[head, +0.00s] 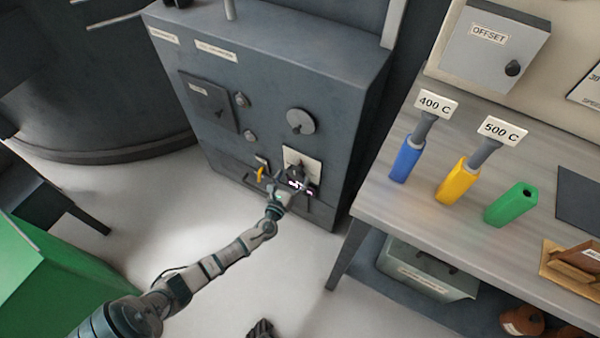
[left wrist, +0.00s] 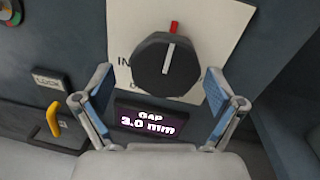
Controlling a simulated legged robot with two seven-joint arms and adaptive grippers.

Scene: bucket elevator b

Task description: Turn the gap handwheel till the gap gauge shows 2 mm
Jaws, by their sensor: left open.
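The gap handwheel is a dark faceted knob (left wrist: 167,67) on a white plate; it also shows small on the grey cabinet in the head view (head: 297,171). Its white line points up, close to a red mark (left wrist: 174,28). The gap gauge (left wrist: 148,122) below it reads "GAP 3.0 mm"; in the head view the gauge (head: 302,187) is partly covered. My left gripper (left wrist: 158,108) is open, its fingers apart on either side below the knob, with nothing between the tips. A dark shape (head: 262,329) at the bottom edge may be my right gripper; its jaws are unclear.
A yellow lever (left wrist: 53,119) sits under a LOCK label left of the gauge. The cabinet (head: 270,80) also carries a round dial (head: 300,121). A workbench (head: 385,205) with coloured handles stands to the right. The floor before the cabinet is clear.

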